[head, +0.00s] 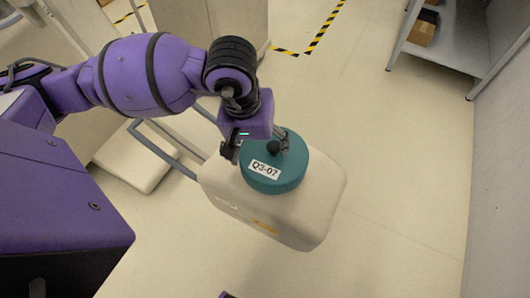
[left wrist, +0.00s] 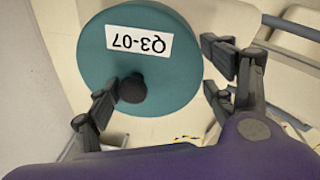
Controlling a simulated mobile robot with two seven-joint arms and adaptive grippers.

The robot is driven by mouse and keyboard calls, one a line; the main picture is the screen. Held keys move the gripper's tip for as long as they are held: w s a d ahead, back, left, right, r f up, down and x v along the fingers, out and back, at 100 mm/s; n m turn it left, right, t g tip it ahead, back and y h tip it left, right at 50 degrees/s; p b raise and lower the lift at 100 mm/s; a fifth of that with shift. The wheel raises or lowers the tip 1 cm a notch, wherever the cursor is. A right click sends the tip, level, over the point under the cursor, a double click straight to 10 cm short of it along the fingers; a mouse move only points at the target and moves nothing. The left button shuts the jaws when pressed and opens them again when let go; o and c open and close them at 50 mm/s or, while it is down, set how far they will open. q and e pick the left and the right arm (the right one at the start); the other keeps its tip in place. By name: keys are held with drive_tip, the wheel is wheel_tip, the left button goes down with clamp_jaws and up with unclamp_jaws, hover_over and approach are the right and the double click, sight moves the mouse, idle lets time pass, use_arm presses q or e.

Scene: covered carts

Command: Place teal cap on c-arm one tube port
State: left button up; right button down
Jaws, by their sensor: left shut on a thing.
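The teal cap (head: 291,178) is a round disc with a white label reading Q3-07 and a black knob (head: 273,147) on top. The cap is over the top of the beige c-arm housing (head: 325,192). The tube port is hidden, and I cannot tell whether the cap rests on it or is just above.
A grey rail (head: 160,150) runs from the housing's left side. A pale base (head: 130,170) lies low at the left. A grey shelf (head: 458,40) with brown boxes (head: 423,28) stands at the upper right. The floor right of the housing is clear.

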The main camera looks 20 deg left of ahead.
sight(263, 146)
use_arm(q)
drive_tip(key=w+f, duration=0.2)
drive_tip(key=f, duration=0.1)
drive_tip(key=shift+w, duration=0.2)
drive_tip(key=shift+w+f, duration=0.35)
drive_tip(key=shift+f, duration=1.5)
use_arm(e)
drive_tip(key=shift+s+f, duration=0.3)
drive_tip(key=shift+s, duration=0.1)
use_arm(q)
drive_tip(key=shift+f, duration=0.1)
drive_tip(key=o, duration=1.2)
drive_tip(key=shift+a, duration=0.1)
use_arm(e)
drive_tip(key=shift+w, duration=0.15)
drive_tip(key=shift+r, duration=0.15)
use_arm(q)
drive_tip(key=shift+r, duration=0.45)
drive_tip(key=r, duration=0.3)
drive_tip(key=s+r, duration=0.1)
drive_tip(key=r, duration=0.3)
drive_tip(key=a+r, duration=0.1)
drive_tip(key=r, duration=0.3)
drive_tip(key=shift+s+r, duration=0.1)
drive_tip(key=shift+s, duration=0.3)
use_arm(e)
drive_tip(key=shift+d+r, duration=0.1)
drive_tip(key=shift+r, duration=0.1)
